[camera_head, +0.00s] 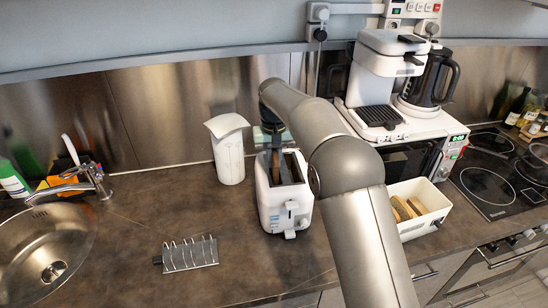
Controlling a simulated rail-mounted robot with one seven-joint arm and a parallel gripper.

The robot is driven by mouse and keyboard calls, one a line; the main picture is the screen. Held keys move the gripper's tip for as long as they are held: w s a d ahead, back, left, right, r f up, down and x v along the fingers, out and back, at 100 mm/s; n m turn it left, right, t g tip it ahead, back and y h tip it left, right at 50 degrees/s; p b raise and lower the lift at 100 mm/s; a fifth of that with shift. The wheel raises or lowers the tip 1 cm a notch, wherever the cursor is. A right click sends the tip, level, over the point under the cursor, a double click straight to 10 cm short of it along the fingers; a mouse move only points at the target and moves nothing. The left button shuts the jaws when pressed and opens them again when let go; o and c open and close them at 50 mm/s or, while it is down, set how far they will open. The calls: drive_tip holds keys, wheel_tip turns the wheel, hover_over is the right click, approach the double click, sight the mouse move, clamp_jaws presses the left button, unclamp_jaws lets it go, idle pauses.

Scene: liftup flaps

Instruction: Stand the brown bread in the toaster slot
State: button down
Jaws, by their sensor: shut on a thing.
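The white toaster (270,208) stands on the counter in the middle, with its slots facing up. My gripper (273,143) is above the toaster's left part, pointing down, mostly hidden by my own arm. It is shut on the brown bread (276,166), a thin dark brown slice held upright. The slice's lower part is at the toaster's left slot opening. How deep it sits in the slot is hard to tell from this view.
A white bin with bread slices (408,232) stands right of my arm. A coffee maker (385,75) stands on an oven at right. The sink (45,245) is far left.

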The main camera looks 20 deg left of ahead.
drive_tip(key=c, duration=1.4)
unclamp_jaws()
drive_tip(key=shift+o, duration=0.2)
wheel_tip(320, 180, up, 17)
drive_tip(key=p, duration=0.2)
drive_tip(key=shift+r+p, duration=0.2)
drive_tip(key=shift+p, duration=0.15)
